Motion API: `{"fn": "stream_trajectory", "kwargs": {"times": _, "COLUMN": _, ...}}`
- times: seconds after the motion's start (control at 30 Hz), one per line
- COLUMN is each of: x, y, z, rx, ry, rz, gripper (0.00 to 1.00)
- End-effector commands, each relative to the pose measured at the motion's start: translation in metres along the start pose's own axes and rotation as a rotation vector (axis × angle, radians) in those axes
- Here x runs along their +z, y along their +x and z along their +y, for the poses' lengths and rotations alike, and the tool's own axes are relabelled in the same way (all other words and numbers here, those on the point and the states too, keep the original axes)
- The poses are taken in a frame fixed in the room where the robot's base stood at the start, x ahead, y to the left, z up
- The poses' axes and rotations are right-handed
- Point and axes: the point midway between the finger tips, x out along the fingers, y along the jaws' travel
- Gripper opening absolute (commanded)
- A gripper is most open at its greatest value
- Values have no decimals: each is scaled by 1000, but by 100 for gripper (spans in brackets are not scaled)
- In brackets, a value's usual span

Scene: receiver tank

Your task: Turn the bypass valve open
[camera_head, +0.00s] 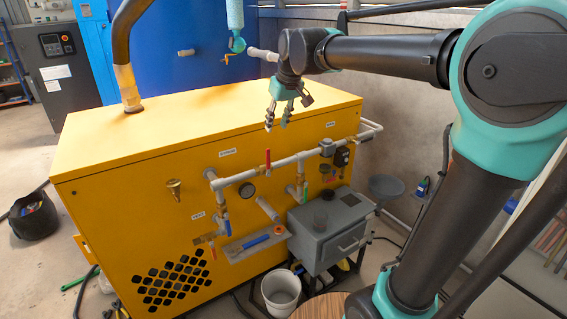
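A yellow cabinet (130,215) carries grey pipework on its front. A valve with an upright red handle (267,158) sits on the upper horizontal pipe. The labels are too small to read surely, so I cannot tell which valve is the bypass. My gripper (277,127) points down in front of the cabinet's top edge, above the upright red handle, with its fingers apart and empty.
A grey box (325,235) stands below the pipes at right. A white bucket (281,292) is on the floor before it. A pressure gauge (247,190) and a brass fitting (174,189) stick out from the cabinet front. A black bag (33,216) lies at left.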

Motion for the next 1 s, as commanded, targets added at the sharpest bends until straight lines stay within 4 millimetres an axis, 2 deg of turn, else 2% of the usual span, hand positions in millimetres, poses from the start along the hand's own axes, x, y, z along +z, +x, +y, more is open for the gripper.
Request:
{"fn": "stream_trajectory", "kwargs": {"times": 0.13, "x": -4, "y": 6, "z": -2, "rx": -3, "ry": -7, "rz": 0, "gripper": 35}}
{"fn": "stream_trajectory", "kwargs": {"times": 0.27, "x": -3, "y": 25, "z": -2, "rx": -2, "ry": -6, "rz": 0, "gripper": 35}}
{"fn": "stream_trajectory", "kwargs": {"times": 0.8, "x": -3, "y": 131, "z": -2, "rx": -2, "ry": -5, "rz": 0, "gripper": 35}}
{"fn": "stream_trajectory", "kwargs": {"times": 1.0, "x": -2, "y": 159, "z": -2, "rx": -2, "ry": -5, "rz": 0, "gripper": 35}}
